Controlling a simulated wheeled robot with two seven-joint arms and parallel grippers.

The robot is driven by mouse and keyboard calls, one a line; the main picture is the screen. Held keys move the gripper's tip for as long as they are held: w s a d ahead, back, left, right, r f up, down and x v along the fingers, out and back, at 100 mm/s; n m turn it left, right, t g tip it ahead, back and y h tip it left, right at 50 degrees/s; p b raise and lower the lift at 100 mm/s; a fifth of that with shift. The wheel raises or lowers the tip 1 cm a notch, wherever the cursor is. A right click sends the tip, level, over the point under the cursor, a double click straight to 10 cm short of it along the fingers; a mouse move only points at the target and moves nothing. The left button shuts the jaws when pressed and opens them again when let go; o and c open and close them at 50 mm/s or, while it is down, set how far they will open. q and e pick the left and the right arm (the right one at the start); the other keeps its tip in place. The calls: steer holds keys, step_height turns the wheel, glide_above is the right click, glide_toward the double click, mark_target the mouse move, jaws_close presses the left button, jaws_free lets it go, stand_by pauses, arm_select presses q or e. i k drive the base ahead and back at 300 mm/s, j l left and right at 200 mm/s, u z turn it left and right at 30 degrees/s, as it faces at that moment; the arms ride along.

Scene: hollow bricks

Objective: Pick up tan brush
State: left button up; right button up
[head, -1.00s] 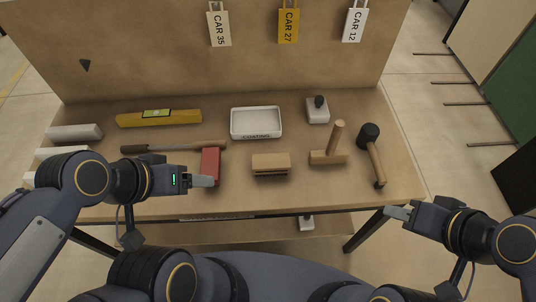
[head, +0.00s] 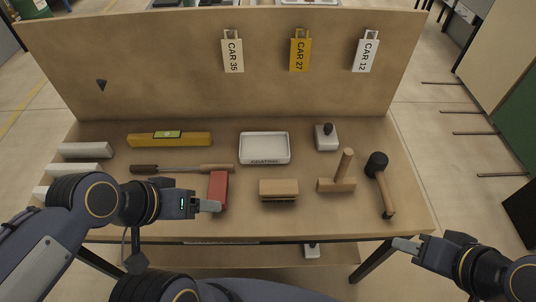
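The tan brush (head: 279,187) is a tan block with dark bristles along its lower front edge. It lies on the workbench near the front middle, in the head view. My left gripper (head: 209,206) is left of it, by the near end of the red block, apart from the brush. My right gripper (head: 405,245) is beyond the bench's front right corner, well right of the brush and empty. Both grippers show side-on, so the gap between their fingers is not clear. Nothing covers the brush.
A wooden tool with an upright handle (head: 344,168) and a black-headed mallet (head: 378,180) are to the right. A white tray (head: 264,160) is behind. The bench's front strip (head: 310,222) is clear.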

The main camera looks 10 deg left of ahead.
mark_target(281, 189)
steer(key=i+l+u, duration=0.1)
steer(key=l+u, duration=0.2)
steer(key=l, duration=0.55)
steer(key=l+u, duration=0.3)
steer(key=l, duration=0.55)
